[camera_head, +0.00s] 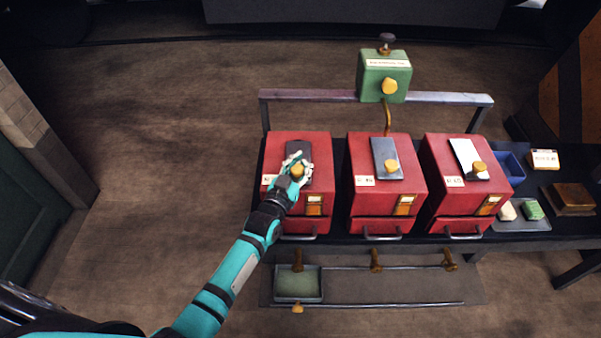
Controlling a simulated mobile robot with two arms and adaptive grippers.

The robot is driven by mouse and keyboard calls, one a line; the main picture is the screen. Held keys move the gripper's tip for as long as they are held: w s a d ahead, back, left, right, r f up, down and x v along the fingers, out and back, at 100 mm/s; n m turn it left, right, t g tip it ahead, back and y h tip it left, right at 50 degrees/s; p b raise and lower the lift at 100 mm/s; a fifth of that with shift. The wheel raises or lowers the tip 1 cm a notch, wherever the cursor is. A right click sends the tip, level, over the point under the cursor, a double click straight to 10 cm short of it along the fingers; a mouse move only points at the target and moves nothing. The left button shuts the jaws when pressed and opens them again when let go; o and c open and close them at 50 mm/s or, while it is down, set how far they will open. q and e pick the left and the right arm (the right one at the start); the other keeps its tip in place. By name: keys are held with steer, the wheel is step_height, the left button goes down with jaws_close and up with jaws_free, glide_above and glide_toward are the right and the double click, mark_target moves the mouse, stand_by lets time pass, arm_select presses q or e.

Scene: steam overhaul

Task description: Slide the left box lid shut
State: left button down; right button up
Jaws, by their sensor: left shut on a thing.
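Three red boxes stand in a row on a dark bench. The left box (321,153) has a dark grey sliding lid (305,150) with a brass knob on its top. My left gripper (297,169) is over this top, shut on the brass knob (297,171); its fingers cover part of the knob and the lid's near end. The middle box (413,151) has a grey lid (379,150) with a brass knob. The right box (490,151) has a pale lid (464,153) with a brass knob. My right gripper is not in view.
A green box (373,82) stands on a rail behind the red boxes. On the bench's right are a blue bin (510,164), a tray with a green block (533,210) and a brown box (573,195). A shallow tray (298,288) lies below in front. The left floor is clear.

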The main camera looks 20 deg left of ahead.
arm_select(q)
steer(key=shift+w+a+f, duration=0.25)
steer(key=shift+w+a, duration=0.2)
steer(key=shift+w, duration=0.05)
steer(key=shift+s, duration=0.2)
steer(key=c, duration=1.9)
jaws_free()
steer(key=shift+s+r, duration=0.15)
steer(key=shift+s, duration=0.05)
steer(key=o, duration=0.4)
steer(key=shift+a, duration=0.15)
steer(key=shift+o, duration=1.4)
steer(key=shift+a, duration=0.1)
steer(key=o, duration=0.3)
steer(key=s, duration=0.4)
steer(key=s+a, duration=0.1)
steer(key=s, duration=0.7)
steer(key=shift+a, duration=0.2)
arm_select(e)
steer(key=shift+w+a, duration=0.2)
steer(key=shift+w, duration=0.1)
arm_select(q)
steer(key=shift+d, duration=0.1)
